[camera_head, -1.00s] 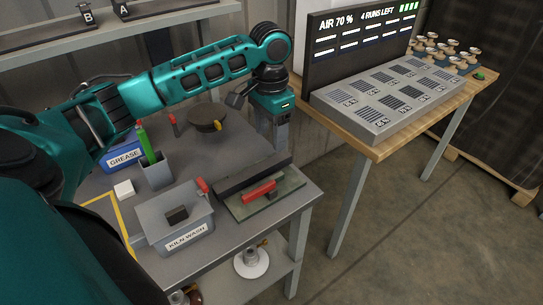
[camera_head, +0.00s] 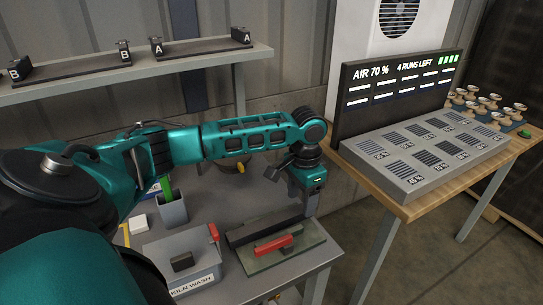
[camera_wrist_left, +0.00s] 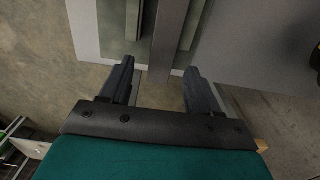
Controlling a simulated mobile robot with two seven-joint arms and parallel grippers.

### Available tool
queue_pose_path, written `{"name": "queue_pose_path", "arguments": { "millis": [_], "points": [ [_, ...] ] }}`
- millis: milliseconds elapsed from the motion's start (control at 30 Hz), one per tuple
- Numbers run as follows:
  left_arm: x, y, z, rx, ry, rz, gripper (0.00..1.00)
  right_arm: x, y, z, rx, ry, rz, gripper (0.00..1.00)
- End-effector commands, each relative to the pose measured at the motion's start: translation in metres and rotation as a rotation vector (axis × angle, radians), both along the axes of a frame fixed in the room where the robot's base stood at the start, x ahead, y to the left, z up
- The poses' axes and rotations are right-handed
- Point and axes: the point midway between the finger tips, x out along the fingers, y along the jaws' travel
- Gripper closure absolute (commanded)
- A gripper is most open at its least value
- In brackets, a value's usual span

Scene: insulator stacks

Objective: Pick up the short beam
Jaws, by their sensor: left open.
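A dark bar (camera_head: 262,228), which looks like the short beam, lies along the back of a grey-green plate (camera_head: 310,238) on the grey table. A red block (camera_head: 273,245) lies in front of it. My left gripper (camera_head: 309,208) points down at the bar's right end and partly hides that end. In the left wrist view my left gripper (camera_wrist_left: 159,88) is open, with its fingers apart. A dark grey bar (camera_wrist_left: 168,38) runs lengthwise in the gap ahead of the fingertips. I cannot tell whether the fingers touch it. My right gripper is not in view.
A kiln wash bin (camera_head: 183,262), a grey cup (camera_head: 173,211) and a white cube (camera_head: 138,224) stand left on the table. A wooden table (camera_head: 395,208) with a display panel (camera_head: 400,88) stands right. A shelf (camera_head: 120,78) behind holds rails marked A and B.

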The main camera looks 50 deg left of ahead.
Motion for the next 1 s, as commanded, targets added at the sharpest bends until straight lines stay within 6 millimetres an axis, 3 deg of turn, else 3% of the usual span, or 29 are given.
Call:
{"name": "queue_pose_path", "arguments": {
  "millis": [200,533,1000],
  "points": [
    [-0.002,0.002,-0.033,0.001,0.001,0.001,0.38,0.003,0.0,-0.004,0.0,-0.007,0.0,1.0],
    [-0.002,0.002,-0.039,0.001,0.0,0.0,0.39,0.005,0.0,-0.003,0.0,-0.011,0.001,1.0],
    [-0.002,0.002,-0.038,0.001,0.0,0.0,0.84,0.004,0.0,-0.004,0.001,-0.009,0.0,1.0]
  ]
}}
